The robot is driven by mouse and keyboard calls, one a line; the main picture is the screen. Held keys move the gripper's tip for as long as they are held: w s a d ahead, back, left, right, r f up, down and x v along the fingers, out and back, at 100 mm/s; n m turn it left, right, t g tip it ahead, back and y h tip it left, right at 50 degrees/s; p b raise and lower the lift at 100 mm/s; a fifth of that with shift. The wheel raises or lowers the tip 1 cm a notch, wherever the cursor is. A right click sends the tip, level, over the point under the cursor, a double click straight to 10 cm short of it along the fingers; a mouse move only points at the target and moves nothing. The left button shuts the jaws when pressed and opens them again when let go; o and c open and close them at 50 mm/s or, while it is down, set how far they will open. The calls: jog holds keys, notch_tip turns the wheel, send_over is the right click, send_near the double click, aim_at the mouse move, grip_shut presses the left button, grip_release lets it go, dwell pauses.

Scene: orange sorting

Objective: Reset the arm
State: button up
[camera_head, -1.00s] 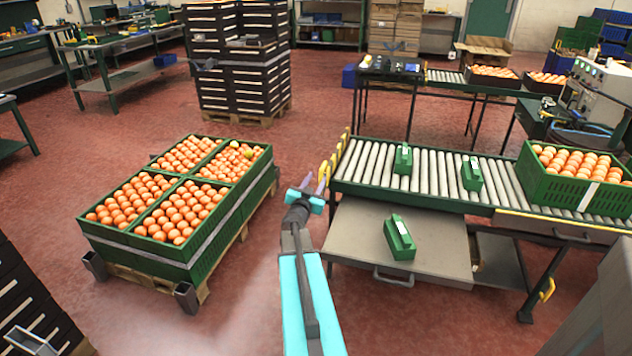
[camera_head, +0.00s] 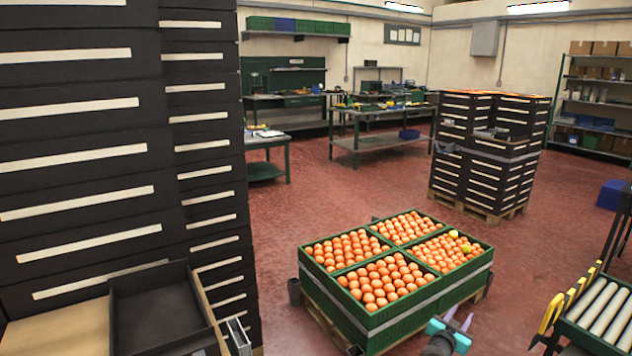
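My gripper (camera_head: 462,322) shows at the bottom of the head view, right of the green crates, with its cyan body and purple fingers. The two fingers look spread apart with nothing between them. Most of my arm is below the picture's edge. The green crates (camera_head: 387,328) of oranges (camera_head: 378,282) stand together on a wooden pallet, just left of my gripper. A few yellowish fruits (camera_head: 460,240) lie among the oranges in the back right crate.
Tall stacks of black crates (camera_head: 90,110) fill the left side, with an open black tray (camera_head: 155,310) in front. Another black stack (camera_head: 490,150) stands behind. A roller conveyor (camera_head: 600,310) is at the lower right. Red floor (camera_head: 340,205) is clear behind the oranges.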

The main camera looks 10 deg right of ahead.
jog(key=w+a+f+n+t+y, duration=0.15)
jog(key=a+f, duration=0.25)
jog(key=a, duration=0.4)
jog(key=w+a+f+n+y+p, duration=0.1)
jog(key=w+a+f+n+y, duration=0.15)
jog(key=a, duration=0.45)
jog(key=w+a+f+n+t+y, duration=0.1)
jog(key=w+a+f+n+y, duration=0.15)
jog(key=a+f, duration=0.4)
jog(key=s+a+f+n+g+y+p, duration=0.1)
jog(key=s+a+f+n+y, duration=0.25)
jog(key=a, duration=0.75)
jog(key=s+a+f+n+g+y, duration=0.1)
jog(key=s+a+f+g+y, duration=0.2)
jog(key=a+f, duration=0.6)
jog(key=s+a+f+n+g+y, duration=0.1)
jog(key=s+a+f+n+g, duration=0.15)
jog(key=s+a, duration=0.55)
jog(key=s+a+f+n+g+y, duration=0.15)
jog(key=s+a+f+g, duration=0.25)
jog(key=s, duration=0.8)
jog(key=s+d+r+m+g+h, duration=0.1)
jog(key=s+g, duration=0.2)
jog(key=s, duration=0.5)
jog(key=s+d+r+m+g, duration=0.1)
jog(key=s+g, duration=0.3)
jog(key=s, duration=0.5)
jog(key=shift+d+r+m+h+p, duration=0.35)
jog(key=shift+d+p, duration=0.1)
jog(key=shift+d, duration=0.3)
